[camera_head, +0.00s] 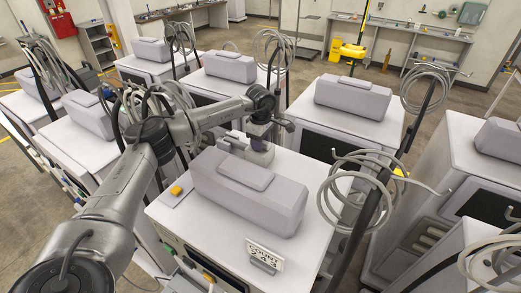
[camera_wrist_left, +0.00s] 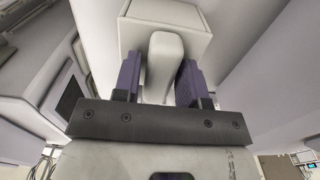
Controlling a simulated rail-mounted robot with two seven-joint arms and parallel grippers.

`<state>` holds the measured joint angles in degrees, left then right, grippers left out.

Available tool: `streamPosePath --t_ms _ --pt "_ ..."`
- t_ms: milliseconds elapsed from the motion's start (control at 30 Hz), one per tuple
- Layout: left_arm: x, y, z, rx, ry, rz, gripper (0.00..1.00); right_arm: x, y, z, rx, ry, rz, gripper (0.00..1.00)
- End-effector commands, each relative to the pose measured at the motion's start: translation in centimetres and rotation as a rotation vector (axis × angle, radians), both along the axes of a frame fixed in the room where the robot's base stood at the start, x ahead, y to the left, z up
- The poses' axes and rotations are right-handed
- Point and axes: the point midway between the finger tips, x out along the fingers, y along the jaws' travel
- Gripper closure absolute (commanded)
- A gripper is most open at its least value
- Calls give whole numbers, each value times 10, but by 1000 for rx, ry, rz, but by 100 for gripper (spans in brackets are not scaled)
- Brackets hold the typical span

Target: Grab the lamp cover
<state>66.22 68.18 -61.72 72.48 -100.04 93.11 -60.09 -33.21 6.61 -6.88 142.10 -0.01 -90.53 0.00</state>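A pale box-shaped piece with a rounded raised grip, which looks to be the lamp cover (camera_head: 258,155), is at the back of the middle machine's white top in the head view. In the left wrist view the lamp cover (camera_wrist_left: 165,44) fills the top middle. My left gripper (camera_head: 259,132) is over it, pointing down. In the left wrist view the purple fingers of my left gripper (camera_wrist_left: 160,78) stand apart, one on each side of the raised grip. A firm hold on it does not show. My arm hides part of the cover in the head view. My right gripper is not in view.
A long grey box (camera_head: 250,190) lies on the same top in front of the cover. A yellow button (camera_head: 176,190) and a number sign (camera_head: 265,257) are near the edges. Similar machines with coiled hoses (camera_head: 355,195) crowd around, with narrow gaps between them.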

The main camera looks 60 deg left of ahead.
Motion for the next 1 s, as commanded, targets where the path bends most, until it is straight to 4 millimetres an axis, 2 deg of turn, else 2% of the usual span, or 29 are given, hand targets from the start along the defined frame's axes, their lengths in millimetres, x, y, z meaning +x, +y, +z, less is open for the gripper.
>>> streamPosePath --t_ms 33,367,733,1000 --pt "0 0 0 0 0 0 66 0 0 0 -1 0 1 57" --pt "0 0 0 0 0 0 97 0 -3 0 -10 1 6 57" --pt "0 0 5 0 -1 1 97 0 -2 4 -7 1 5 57" --pt "-3 3 28 0 -1 5 97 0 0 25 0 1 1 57"
